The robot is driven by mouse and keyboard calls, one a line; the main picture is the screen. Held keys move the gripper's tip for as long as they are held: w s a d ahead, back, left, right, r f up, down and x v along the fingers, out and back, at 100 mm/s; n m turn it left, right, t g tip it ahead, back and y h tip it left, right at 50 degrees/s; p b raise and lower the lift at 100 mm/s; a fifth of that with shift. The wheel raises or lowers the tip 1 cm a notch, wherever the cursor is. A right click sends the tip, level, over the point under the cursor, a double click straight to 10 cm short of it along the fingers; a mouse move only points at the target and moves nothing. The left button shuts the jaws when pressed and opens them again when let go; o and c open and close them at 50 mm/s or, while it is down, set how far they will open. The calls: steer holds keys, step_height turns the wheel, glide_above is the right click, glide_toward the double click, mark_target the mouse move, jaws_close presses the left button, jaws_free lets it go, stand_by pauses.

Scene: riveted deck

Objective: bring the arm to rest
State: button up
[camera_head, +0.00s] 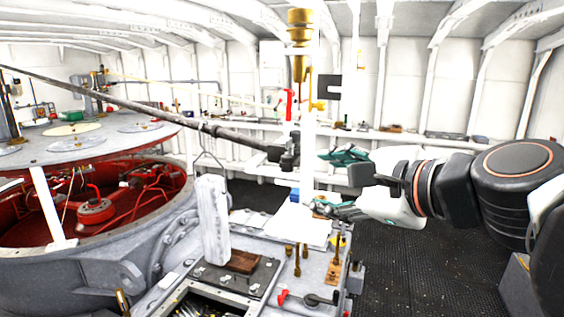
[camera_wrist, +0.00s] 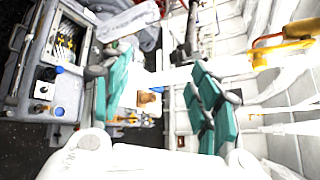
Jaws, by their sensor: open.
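My gripper (camera_head: 335,183) is in the middle right of the head view, pointing left, with its teal-padded fingers spread apart. In the wrist view, my gripper (camera_wrist: 158,92) shows both teal fingers wide apart with nothing held between them. My arm reaches in from the right edge of the head view and is bent. The gripper hangs in the air near the right end of the grey machine bench (camera_head: 345,290); the exact gap to it is hard to tell.
A white hanging block (camera_head: 213,220) is left of the gripper. A long dark bar (camera_head: 150,110) runs across toward the gripper. A brass fitting (camera_head: 300,45) on a white post is behind. A large round hatch (camera_head: 90,145) is at left. Dark floor (camera_head: 420,260) is open at right.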

steer(key=s+d+f+n+g+h+b, duration=0.1)
steer(key=d+f+n+b, duration=0.3)
steer(key=f, duration=1.2)
steer(key=s+d+f+n+g+h+b, duration=0.2)
steer(key=f+n+b, duration=0.6)
steer(key=f, duration=0.8)
steer(key=s+d+f+n+g+h+b, duration=0.2)
steer(key=s+d+f+n+h+b, duration=0.2)
steer(key=f+b, duration=0.5)
step_height(320, 180, down, 8)
steer(key=s+d+n, duration=0.1)
steer(key=d+n, duration=0.1)
steer(key=shift+n+h, duration=0.3)
steer(key=shift+h, duration=0.1)
